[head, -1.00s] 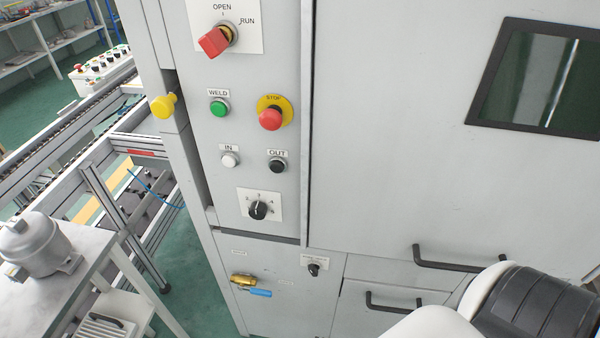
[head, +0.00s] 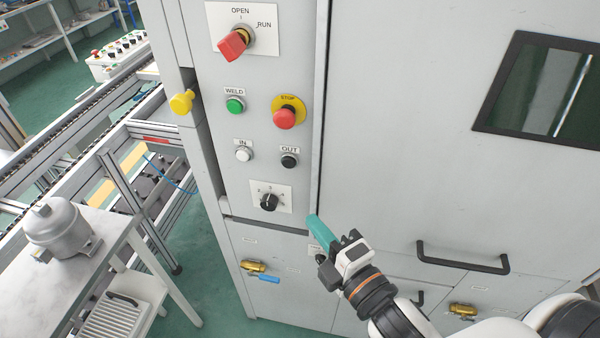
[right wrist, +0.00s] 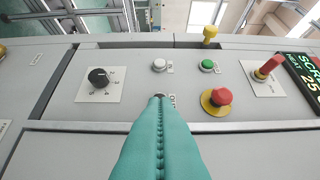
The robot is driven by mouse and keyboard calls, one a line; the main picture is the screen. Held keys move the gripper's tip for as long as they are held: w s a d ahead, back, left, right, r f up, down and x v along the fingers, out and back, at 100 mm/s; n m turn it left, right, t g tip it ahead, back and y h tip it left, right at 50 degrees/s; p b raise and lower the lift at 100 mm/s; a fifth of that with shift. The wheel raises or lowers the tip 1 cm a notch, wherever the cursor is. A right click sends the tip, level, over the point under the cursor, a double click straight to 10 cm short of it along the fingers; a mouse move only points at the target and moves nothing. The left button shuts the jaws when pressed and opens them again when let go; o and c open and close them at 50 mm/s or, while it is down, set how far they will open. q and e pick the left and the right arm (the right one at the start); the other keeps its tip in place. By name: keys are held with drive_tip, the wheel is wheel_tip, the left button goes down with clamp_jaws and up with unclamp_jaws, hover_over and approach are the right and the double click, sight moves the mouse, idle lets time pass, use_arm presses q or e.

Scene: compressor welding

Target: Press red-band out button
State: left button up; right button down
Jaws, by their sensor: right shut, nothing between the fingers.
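The OUT button (head: 289,160) is a round black push button on the grey control panel, under its OUT label. I cannot make out a red band on it. My right gripper (head: 314,219) has teal fingers, pressed together and empty. In the head view its tips are below and slightly right of the OUT button, apart from it in the picture. In the right wrist view the closed fingers (right wrist: 160,105) reach up to the OUT button (right wrist: 158,96) and cover most of it and part of its label. I cannot tell the remaining distance. My left gripper is not in view.
Close by on the panel are the white IN button (head: 243,154), the green WELD button (head: 235,105), the red STOP button (head: 284,117) and a black rotary knob (head: 269,202). A door handle (head: 462,262) sticks out at the right. A table (head: 92,262) with a compressor stands left.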

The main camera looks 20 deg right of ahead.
drive_tip(key=shift+w, duration=0.15)
drive_tip(key=p, duration=0.4)
approach(282, 164)
drive_tip(key=w+a, duration=0.3)
drive_tip(key=shift+w+d+p, duration=0.8)
drive_tip(key=shift+w+d, duration=0.25)
drive_tip(key=shift+w, duration=0.25)
